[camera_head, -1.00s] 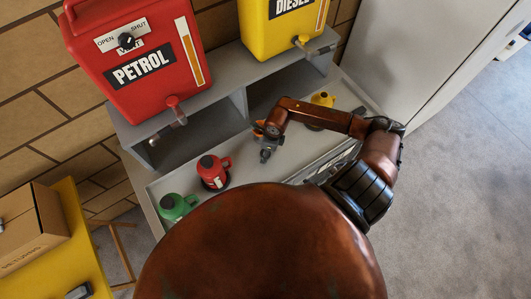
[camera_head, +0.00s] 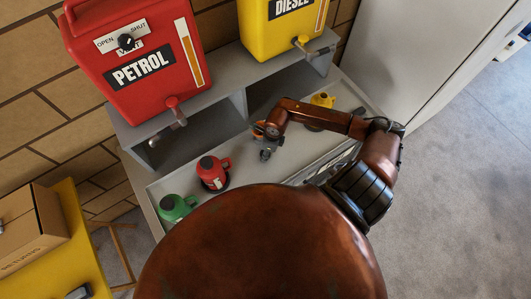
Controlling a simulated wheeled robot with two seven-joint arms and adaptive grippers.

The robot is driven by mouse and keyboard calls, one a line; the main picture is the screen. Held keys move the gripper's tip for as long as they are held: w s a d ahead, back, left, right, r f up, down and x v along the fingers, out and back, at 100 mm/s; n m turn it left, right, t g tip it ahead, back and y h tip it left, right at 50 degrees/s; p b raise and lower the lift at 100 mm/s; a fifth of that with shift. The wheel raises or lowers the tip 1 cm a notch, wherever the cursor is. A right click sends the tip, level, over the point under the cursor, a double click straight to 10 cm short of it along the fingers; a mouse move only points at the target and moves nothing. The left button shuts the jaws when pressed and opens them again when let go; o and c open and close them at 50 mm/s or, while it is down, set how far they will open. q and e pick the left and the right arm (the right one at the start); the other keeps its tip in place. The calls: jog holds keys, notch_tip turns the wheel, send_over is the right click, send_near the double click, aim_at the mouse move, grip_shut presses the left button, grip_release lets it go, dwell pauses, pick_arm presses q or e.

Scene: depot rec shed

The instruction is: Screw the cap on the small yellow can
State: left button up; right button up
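The small yellow can (camera_head: 322,100) stands at the far right of the grey bench tray, partly hidden behind my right forearm. Its cap cannot be made out. My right arm comes in from the right and reaches left across the tray. My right gripper (camera_head: 265,153) points down over the tray, left of the yellow can and apart from it. Its fingers are too small to tell whether they are open or hold anything. My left gripper is not in view.
A small red can (camera_head: 212,171) and a small green can (camera_head: 174,207) stand at the tray's left. A large red petrol tank (camera_head: 140,60) and a yellow diesel tank (camera_head: 281,28) stand on the grey shelf (camera_head: 215,82). A cardboard box (camera_head: 32,228) sits at lower left.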

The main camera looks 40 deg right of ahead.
jog(key=shift+r, duration=0.15)
jog(key=shift+r, duration=0.2)
notch_tip(320, 180, up, 2)
jog(key=shift+w+r+b, duration=0.1)
jog(key=shift+r+b, duration=0.05)
jog(key=shift+b, duration=0.15)
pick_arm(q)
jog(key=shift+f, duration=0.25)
pick_arm(e)
jog(key=s+d+r, duration=0.3)
jog(key=s+r, duration=0.7)
jog(key=s, duration=0.3)
jog(key=shift+s, duration=0.4)
jog(key=shift+d, duration=0.1)
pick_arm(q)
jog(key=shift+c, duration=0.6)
